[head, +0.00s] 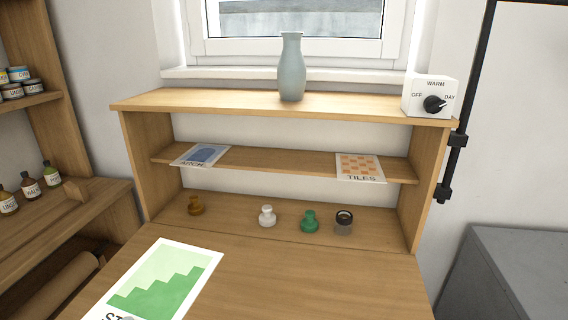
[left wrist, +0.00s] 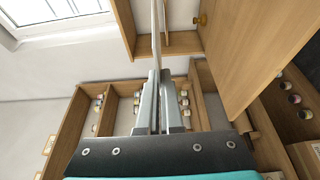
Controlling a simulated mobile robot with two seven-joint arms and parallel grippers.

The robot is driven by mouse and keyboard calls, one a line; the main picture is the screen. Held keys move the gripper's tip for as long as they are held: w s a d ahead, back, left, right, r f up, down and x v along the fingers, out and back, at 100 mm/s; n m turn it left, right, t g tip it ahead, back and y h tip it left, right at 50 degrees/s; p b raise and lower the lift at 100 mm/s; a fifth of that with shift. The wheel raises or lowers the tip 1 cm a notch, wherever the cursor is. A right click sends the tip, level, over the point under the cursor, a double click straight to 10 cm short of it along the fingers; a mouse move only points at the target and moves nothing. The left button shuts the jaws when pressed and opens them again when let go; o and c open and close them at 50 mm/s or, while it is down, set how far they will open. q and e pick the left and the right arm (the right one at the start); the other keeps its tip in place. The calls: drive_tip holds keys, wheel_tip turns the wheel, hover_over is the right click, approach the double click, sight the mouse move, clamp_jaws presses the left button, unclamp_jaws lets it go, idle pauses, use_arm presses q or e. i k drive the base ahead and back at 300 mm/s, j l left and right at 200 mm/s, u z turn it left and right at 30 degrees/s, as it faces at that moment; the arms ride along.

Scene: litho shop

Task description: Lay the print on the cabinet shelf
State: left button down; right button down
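The print (head: 165,283) with green steps on a white sheet shows at the lower left of the head view, over the wooden worktop; its lower edge is cut off by the frame. In the left wrist view the print (left wrist: 155,35) appears as a thin pale strip, nearly edge-on, between the fingers of my left gripper (left wrist: 157,75), which is closed on it. The cabinet shelf (head: 285,164) is beyond the print, with a blue arch print (head: 201,155) on its left and an orange tiles print (head: 360,167) on its right. My right gripper is not in view.
The middle of the shelf is bare. A vase (head: 291,68) and a dial box (head: 431,96) stand on the cabinet top (head: 220,102). Below the shelf are a brown knob (head: 195,205), a white one (head: 267,215), a green one (head: 310,221) and a loupe (head: 344,222).

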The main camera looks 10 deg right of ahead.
sight(272, 162)
drive_tip(key=i+l+z, duration=0.15)
drive_tip(key=z, duration=0.25)
drive_tip(key=i+z, duration=0.45)
drive_tip(key=i, duration=0.2)
